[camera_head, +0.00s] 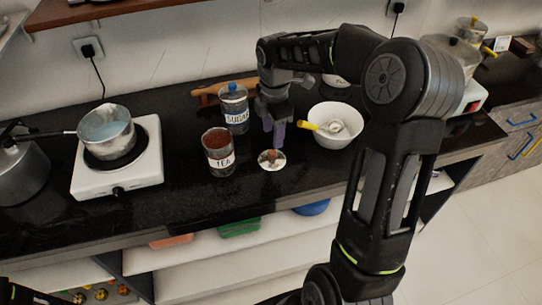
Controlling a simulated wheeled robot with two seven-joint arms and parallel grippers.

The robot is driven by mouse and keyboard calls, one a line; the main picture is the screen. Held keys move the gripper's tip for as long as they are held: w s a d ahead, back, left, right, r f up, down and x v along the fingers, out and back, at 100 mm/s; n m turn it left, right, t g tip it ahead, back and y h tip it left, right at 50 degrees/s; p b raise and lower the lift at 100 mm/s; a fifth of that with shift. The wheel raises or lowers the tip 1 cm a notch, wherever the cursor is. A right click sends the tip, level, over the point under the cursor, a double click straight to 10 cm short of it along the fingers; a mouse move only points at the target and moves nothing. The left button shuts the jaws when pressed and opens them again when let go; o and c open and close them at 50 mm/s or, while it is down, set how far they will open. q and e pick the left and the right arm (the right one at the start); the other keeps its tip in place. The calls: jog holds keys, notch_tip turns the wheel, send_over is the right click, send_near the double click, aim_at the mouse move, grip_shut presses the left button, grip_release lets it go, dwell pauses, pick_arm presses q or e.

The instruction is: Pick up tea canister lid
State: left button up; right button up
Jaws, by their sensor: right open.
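The tea canister lid (271,163) is a small shiny round disc with a reddish-brown middle, lying on the black counter. The tea canister (219,160), a clear jar labelled TEA with brown contents, stands open to the left of the lid. My right gripper (278,138) points down just above and behind the lid, with its purplish fingertips close to it. It is open and holds nothing that I can see. Whether the fingertips touch the lid cannot be told. My left gripper is not in view.
The sugar canister (236,117) with its blue knob stands behind the tea canister, close to my right gripper. A white bowl (336,135) with a yellow-handled utensil stands to the right. A pot (107,136) sits on a white hotplate (146,165) at left. The counter's front is clear.

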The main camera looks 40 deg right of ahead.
aim_at(272, 152)
jog(key=shift+f, duration=1.25)
jog(key=shift+f, duration=0.1)
notch_tip(272, 152, down, 5)
jog(key=shift+w+p, duration=0.1)
jog(key=shift+p, duration=0.5)
jog(key=shift+c, duration=0.5)
grip_shut()
